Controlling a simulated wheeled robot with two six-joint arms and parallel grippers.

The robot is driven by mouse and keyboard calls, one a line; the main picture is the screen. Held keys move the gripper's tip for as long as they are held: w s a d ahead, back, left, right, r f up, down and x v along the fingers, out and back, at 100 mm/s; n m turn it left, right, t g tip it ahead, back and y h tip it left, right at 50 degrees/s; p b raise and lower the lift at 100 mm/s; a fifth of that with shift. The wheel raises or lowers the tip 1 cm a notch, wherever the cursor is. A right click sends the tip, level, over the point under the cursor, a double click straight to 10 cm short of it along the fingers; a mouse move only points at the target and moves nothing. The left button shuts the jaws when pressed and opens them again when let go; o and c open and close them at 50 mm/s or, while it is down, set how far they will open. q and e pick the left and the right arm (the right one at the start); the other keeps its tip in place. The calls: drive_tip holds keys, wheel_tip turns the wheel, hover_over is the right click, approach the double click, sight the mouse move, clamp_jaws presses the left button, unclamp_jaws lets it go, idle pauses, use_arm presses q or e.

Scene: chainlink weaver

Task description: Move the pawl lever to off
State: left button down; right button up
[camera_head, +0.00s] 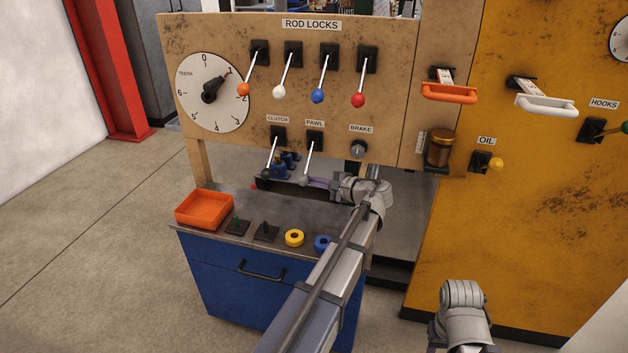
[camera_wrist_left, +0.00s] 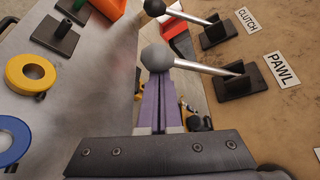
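The pawl lever (camera_head: 309,160) has a pale rod and a grey ball knob. It hangs down and outward from its black base under the PAWL label on the panel. In the left wrist view the grey knob (camera_wrist_left: 157,57) is just beyond the purple fingertips. My left gripper (camera_head: 318,183) comes to the knob from the right. Its fingers lie side by side with only a thin line between them; the knob looks close to or touching the tips, not between them. My right arm (camera_head: 462,305) is at the bottom right; its fingers are mostly cut off.
The clutch lever (camera_head: 270,157), with a dark knob, hangs close left of the pawl lever. The brake knob (camera_head: 358,149) is to the right. Below, the bench holds an orange tray (camera_head: 204,222), a yellow ring (camera_head: 294,238) and a blue ring (camera_head: 322,243). Rod lock levers hang above.

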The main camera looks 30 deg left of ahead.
use_arm(q)
wheel_tip(320, 180, up, 12)
drive_tip(key=s+m+g+h+p, duration=0.1)
drive_tip(key=m+g+h+p, duration=0.1)
drive_tip(key=p, duration=1.4)
drive_tip(key=shift+s+d+r+m+g, duration=0.2)
drive_tip(key=shift+m+g, duration=0.3)
drive_tip(key=shift+m, duration=0.8)
drive_tip(key=shift+a, duration=0.1)
wheel_tip(320, 180, down, 4)
drive_tip(key=b, duration=0.4)
drive_tip(key=w+p+v, duration=0.2)
drive_tip(key=p+v, duration=0.2)
drive_tip(key=v, duration=0.6)
drive_tip(key=shift+r+p, duration=0.2)
drive_tip(key=shift+p, duration=0.15)
